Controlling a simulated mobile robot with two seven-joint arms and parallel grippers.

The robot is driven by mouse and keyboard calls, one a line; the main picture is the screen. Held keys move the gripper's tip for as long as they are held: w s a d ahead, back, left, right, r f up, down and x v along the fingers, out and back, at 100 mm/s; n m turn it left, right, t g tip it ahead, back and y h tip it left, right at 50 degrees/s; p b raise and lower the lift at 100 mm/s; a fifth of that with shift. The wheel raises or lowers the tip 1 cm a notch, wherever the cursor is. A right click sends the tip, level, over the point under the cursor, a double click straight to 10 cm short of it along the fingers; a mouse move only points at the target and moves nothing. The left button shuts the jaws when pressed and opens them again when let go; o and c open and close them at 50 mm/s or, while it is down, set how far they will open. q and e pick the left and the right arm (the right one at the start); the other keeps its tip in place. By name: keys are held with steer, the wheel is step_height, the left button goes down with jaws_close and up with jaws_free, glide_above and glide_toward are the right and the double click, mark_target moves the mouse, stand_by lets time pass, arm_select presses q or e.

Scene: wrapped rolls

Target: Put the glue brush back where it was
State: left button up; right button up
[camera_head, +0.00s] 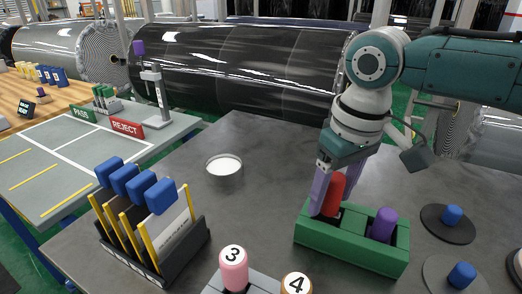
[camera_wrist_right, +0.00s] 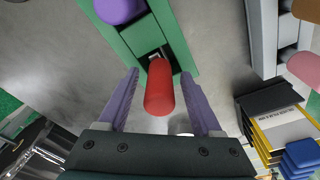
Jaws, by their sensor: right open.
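A red handle (camera_head: 333,192), which I take for the glue brush, stands in the left slot of the green holder (camera_head: 345,250). In the right wrist view the red handle (camera_wrist_right: 159,88) lies between my two fingers with a gap on each side. Its lower end is in the slot of the green holder (camera_wrist_right: 182,45). My right gripper (camera_head: 330,200) is open around the handle, just above the holder. A purple handle (camera_head: 383,224) stands in the holder's other slot. A bowl of white glue (camera_head: 224,167) stands on the grey table, left of the holder. My left gripper is not in view.
A dark rack (camera_head: 175,255) with blue-handled cards stands at the front left. Numbered pegs (camera_head: 233,268) stand at the front edge. Blue-knobbed discs (camera_head: 447,224) lie right of the holder. The table around the bowl is clear.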

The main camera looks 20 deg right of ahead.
steer(key=shift+r, duration=0.15)
steer(key=r, duration=0.3)
steer(key=r+p, duration=0.1)
steer(key=r, duration=0.3)
steer(key=s+r, duration=0.1)
steer(key=r, duration=0.2)
steer(key=shift+s+d+r+p, duration=0.1)
steer(key=shift+r+p, duration=0.2)
steer(key=shift+r, duration=0.05)
steer(key=shift+s+r, duration=0.1)
steer(key=shift+r, duration=0.55)
